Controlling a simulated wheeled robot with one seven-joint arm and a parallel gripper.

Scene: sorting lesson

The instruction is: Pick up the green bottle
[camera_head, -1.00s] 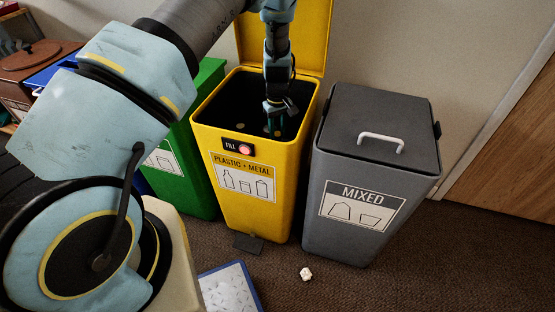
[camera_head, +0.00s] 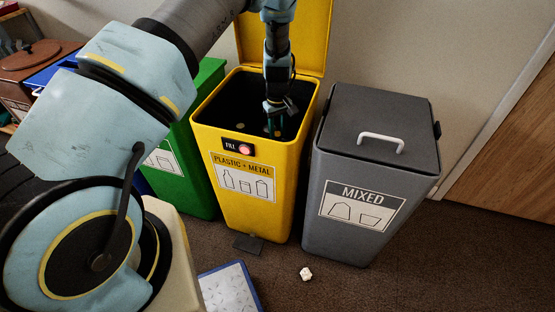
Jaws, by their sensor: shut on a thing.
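My gripper (camera_head: 276,110) reaches down into the open yellow bin (camera_head: 245,221), just below the level of its rim. It is shut on a small dark green thing (camera_head: 274,127), which looks like the green bottle. Only a little of it shows below the jaws. Its lower end and the bottom of the bin are lost in the dark.
The yellow lid (camera_head: 298,35) stands open behind my gripper. A closed grey bin (camera_head: 360,215) with a white handle is at the right, a green bin (camera_head: 204,190) at the left. A crumpled white scrap (camera_head: 305,273) and a blue-edged tray (camera_head: 255,298) lie on the floor.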

